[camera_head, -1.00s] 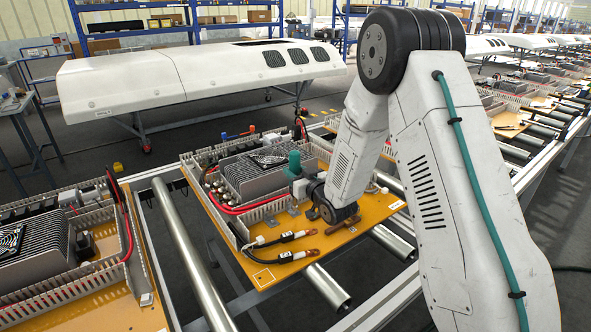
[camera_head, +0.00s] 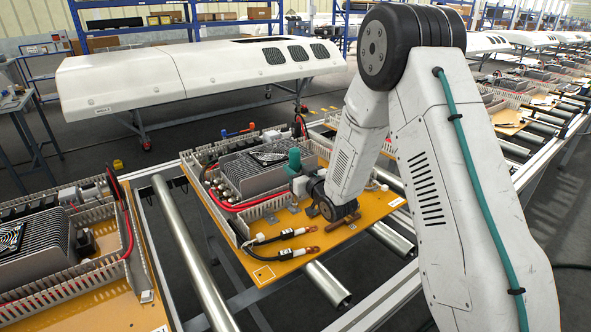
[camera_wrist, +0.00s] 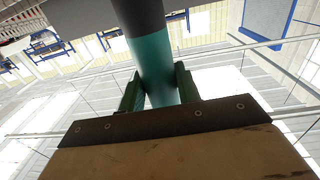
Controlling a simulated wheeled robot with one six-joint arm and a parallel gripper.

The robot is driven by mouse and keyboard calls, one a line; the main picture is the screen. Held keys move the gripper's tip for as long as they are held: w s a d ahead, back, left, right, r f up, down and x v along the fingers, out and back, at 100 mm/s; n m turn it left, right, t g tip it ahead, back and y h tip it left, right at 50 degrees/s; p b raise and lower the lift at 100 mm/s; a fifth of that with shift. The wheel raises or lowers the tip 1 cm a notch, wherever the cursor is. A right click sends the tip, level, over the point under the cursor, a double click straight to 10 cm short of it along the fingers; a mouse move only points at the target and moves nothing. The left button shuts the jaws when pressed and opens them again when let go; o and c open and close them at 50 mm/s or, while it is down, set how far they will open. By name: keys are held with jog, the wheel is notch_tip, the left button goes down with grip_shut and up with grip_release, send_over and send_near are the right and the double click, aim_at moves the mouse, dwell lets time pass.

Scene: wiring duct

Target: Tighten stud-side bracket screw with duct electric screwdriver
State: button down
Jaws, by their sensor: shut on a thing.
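The electric screwdriver, teal with a dark end, stands about upright over the orange panel (camera_head: 358,228) in the head view (camera_head: 294,158). In the wrist view its teal body (camera_wrist: 152,58) runs up between the two green fingers. My gripper (camera_wrist: 160,90) is shut on the screwdriver. In the head view my gripper (camera_head: 300,184) is partly hidden by my arm, just right of the finned grey unit. Small grey brackets (camera_head: 292,208) stand by the slotted duct wall (camera_head: 265,208). The screwdriver's tip and the bracket screw cannot be made out.
The finned grey unit (camera_head: 255,172) with a fan and a red cable (camera_head: 238,208) lie left of the screwdriver. Two black cables (camera_head: 285,237) with copper ends lie in front. A brown block (camera_head: 340,242) lies close to my wrist.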

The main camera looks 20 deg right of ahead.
jog(key=shift+f, duration=0.7)
dwell(0.4)
